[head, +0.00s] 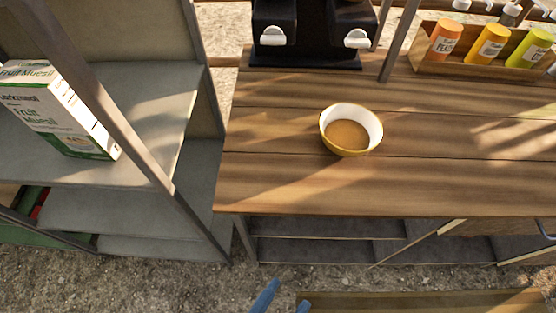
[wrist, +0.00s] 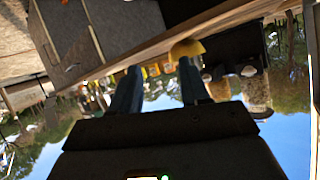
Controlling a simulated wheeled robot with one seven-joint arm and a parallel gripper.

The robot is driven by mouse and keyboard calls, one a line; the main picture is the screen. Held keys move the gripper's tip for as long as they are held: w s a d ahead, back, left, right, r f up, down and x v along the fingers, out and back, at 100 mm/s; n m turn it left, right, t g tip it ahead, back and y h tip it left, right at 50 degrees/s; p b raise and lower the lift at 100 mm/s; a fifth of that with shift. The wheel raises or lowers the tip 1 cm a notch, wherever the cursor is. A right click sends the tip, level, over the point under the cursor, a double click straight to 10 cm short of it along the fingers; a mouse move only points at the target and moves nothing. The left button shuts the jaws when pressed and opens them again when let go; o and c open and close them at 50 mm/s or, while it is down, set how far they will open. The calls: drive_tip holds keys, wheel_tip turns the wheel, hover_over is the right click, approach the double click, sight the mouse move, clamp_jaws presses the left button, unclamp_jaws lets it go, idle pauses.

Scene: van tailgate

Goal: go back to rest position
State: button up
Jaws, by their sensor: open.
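My gripper (head: 283,299) shows at the bottom edge of the head view as two blue fingertips with a gap between them. It is in front of the wooden counter and apart from it. In the wrist view my gripper (wrist: 157,88) is open with nothing between its fingers. A yellow bowl (head: 350,147) with a white inside and brown contents stands upright on the counter (head: 280,150). The bowl also shows in the wrist view (wrist: 187,48), beyond the right finger. My gripper does not touch it.
A grey shelf (head: 130,210) stands at the left with a muesli box (head: 55,110) on it. A black dispenser (head: 310,40) stands at the back. A wooden box (head: 430,65) of bottles is at the back right. A wooden plank (head: 430,300) lies low in front.

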drive_tip(key=s+d+f+n+g+y, duration=0.2)
drive_tip(key=s+d+f+n+y, duration=0.1)
drive_tip(key=d+f+n+y, duration=0.5)
drive_tip(key=s+d+r+t, duration=0.2)
drive_tip(key=d+r+t, duration=0.1)
drive_tip(key=d+r, duration=0.3)
drive_tip(key=s+d+r+t+h, duration=0.1)
drive_tip(key=s+d+r+t, duration=0.2)
drive_tip(key=d+r, duration=0.4)
wheel_tip(320, 180, up, 3)
drive_tip(key=shift+f, duration=0.1)
